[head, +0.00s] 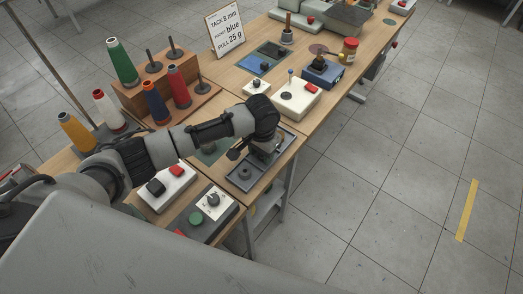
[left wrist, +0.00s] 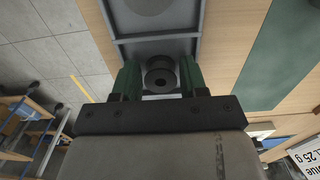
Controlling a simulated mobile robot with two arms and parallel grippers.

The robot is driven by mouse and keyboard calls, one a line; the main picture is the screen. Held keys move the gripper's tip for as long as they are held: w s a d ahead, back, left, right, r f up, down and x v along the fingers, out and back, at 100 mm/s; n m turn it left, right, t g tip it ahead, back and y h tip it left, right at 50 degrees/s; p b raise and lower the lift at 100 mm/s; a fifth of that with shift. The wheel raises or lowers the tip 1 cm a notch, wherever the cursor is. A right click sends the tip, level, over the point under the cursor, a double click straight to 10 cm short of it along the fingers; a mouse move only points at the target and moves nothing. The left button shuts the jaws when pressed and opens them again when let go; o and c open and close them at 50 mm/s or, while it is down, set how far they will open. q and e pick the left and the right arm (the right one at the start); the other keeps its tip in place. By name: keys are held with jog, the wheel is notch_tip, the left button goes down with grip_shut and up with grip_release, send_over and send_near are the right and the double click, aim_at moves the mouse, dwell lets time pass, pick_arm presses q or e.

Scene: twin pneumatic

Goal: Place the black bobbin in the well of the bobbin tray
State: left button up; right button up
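The grey bobbin tray (head: 232,181) lies on the bench under my left gripper (head: 262,152). Its near compartment has a dark round well (head: 245,173), which shows no bobbin standing in it. In the left wrist view the tray's grey rim (left wrist: 160,36) crosses above the fingers. In the head view my arm mostly hides the bobbin. My right gripper is not in view.
Control boxes (head: 168,188) with buttons and a dial box (head: 211,212) stand on the near bench. A wooden rack with thread cones (head: 179,87) stands behind my arm. A white button box (head: 296,98) is beyond the tray. Open floor lies right of the bench edge.

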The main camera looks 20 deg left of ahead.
pick_arm(q)
jog(key=shift+r, duration=0.1)
notch_tip(320, 180, up, 12)
dwell(0.5)
dwell(0.5)
